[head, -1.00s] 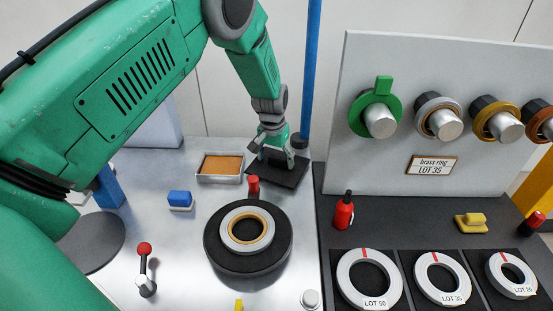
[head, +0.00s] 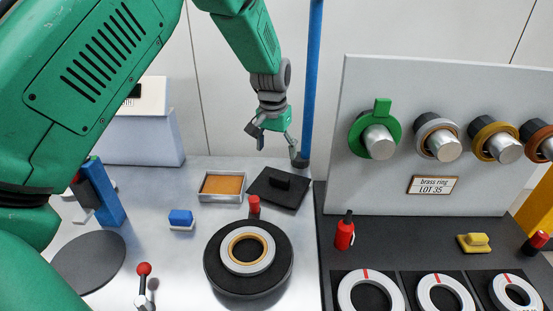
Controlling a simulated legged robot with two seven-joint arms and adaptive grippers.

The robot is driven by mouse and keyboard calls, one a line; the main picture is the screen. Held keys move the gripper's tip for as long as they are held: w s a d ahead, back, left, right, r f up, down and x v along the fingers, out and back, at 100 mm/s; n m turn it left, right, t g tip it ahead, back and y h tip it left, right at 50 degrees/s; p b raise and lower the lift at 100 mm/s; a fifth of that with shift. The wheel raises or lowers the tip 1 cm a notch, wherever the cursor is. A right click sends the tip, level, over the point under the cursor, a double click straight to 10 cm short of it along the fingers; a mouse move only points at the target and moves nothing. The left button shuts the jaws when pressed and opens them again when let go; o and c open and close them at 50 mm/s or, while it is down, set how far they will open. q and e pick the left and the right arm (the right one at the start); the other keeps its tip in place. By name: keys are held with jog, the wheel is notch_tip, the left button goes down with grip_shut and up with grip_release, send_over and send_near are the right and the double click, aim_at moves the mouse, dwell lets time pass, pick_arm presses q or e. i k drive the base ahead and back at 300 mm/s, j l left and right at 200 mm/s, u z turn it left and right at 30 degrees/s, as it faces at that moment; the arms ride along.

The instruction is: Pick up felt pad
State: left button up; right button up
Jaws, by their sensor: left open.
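What looks like the felt pad is a small black block (head: 279,182) lying on a dark square plate (head: 262,194) at the back of the metal table, in the head view. My left gripper (head: 276,148) hangs above and slightly behind it in the picture, fingers spread apart and empty. There is a clear gap between the fingertips and the block. My right gripper is not in view.
An orange-filled tray (head: 222,186) stands just left of the plate, and a blue post (head: 312,80) rises close to the right of my left gripper. A black turntable with rings (head: 216,270), a red-capped peg (head: 254,205) and a blue block (head: 180,219) are nearer.

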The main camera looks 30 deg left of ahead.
aim_at(181, 220)
jog(key=k, duration=1.5)
